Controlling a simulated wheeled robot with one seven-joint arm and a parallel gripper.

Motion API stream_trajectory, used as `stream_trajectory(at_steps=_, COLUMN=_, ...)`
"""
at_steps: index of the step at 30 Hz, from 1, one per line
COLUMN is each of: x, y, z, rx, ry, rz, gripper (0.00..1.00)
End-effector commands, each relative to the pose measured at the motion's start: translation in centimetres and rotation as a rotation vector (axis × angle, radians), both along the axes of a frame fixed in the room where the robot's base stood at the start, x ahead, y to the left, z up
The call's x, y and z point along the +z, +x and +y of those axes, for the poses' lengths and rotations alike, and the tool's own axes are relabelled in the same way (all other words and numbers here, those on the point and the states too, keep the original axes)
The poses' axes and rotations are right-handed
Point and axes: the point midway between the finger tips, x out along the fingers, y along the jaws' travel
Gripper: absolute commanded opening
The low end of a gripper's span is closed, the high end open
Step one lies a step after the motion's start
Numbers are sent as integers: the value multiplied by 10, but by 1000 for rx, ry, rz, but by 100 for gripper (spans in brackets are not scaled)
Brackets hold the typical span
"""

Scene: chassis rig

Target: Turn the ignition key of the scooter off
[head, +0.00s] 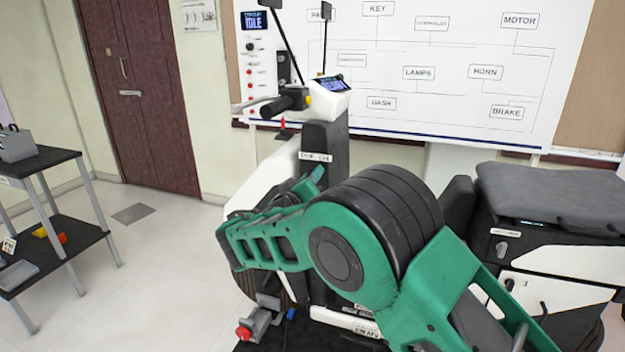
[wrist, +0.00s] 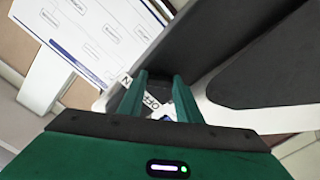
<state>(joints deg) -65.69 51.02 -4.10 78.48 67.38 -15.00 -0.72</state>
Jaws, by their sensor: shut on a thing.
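The scooter stands in the head view, with a dark front column (head: 326,142) under the handlebar and dash. A small white label (head: 315,157) on the column marks the ignition switch; its words are hard to read there. In the head view my green arm covers the scooter's middle.
A whiteboard (head: 455,40) with labelled boxes stands behind, with a panel display (head: 257,20) reading IDLE. The handlebar grip (head: 285,101) and mirror stalks rise above the switch. The grey seat (head: 560,190) is at right.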

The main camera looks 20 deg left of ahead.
Motion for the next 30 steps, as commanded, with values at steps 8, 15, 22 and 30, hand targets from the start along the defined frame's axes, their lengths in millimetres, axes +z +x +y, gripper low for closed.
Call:
stream_trajectory(at_steps=8, x=-1, y=-1, z=2, rx=4, ry=-243, rz=1, gripper=9)
stream_trajectory(at_steps=15, x=-1, y=-1, z=2, rx=5, ry=-472, rz=1, gripper=9)
stream_trajectory(at_steps=22, x=-2, y=-2, z=2, rx=5, ry=-668, rz=2, gripper=9)
stream_trajectory(at_steps=30, x=-3, y=-2, z=3, rx=7, ry=-832, rz=2, gripper=9)
